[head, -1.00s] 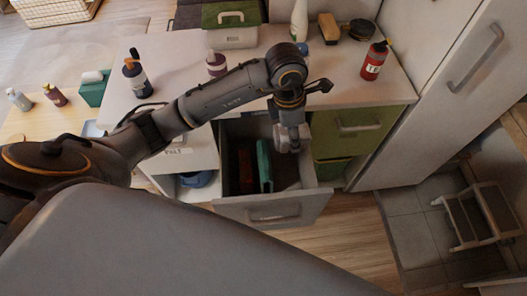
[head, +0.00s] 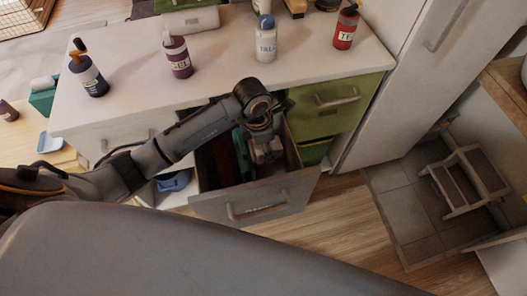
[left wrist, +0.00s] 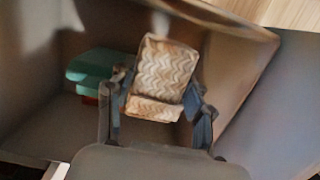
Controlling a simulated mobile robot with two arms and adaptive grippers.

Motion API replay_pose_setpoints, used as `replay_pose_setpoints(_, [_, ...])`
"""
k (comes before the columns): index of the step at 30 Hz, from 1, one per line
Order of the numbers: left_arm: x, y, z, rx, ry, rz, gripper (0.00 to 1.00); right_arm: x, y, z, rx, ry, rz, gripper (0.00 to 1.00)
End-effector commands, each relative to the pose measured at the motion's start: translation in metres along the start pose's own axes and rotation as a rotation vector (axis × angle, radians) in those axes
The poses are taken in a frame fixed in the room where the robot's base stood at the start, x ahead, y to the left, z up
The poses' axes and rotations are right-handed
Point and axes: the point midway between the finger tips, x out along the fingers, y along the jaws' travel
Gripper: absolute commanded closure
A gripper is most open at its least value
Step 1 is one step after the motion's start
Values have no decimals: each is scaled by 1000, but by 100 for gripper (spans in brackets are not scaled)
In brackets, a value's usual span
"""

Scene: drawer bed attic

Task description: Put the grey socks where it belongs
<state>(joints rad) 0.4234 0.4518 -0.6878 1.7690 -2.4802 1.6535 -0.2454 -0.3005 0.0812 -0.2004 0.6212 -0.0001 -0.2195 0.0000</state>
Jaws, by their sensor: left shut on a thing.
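My left gripper (head: 264,148) is down inside the open grey drawer (head: 290,190), near its right side. In the left wrist view, my left gripper (left wrist: 157,85) is shut on a folded cloth bundle (left wrist: 160,72) with a beige, white and brown zigzag pattern. It may be the socks, but it does not look plain grey. The drawer walls surround it, and a teal item (left wrist: 92,68) lies to its left. In the head view, the arm and gripper mostly hide the bundle. My right gripper is not in view.
A white countertop (head: 215,75) above the drawer holds several bottles, including a red one (head: 346,27). Green drawers (head: 325,108) are to the right. A step stool (head: 462,180) stands farther right. Wooden floor (head: 345,225) in front is clear.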

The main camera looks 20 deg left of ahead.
Motion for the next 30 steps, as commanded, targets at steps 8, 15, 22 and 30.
replay_pose_setpoints(8, [31, -1, -5, -1, 1, -4, 85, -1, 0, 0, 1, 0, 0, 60])
replay_pose_setpoints(15, [39, 0, -6, 1, -1, 1, 85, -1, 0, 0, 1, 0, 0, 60])
replay_pose_setpoints(22, [42, 0, -6, 1, 0, 1, 42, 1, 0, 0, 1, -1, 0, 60])
replay_pose_setpoints(30, [42, 0, -6, 1, 0, 1, 26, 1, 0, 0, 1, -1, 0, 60])
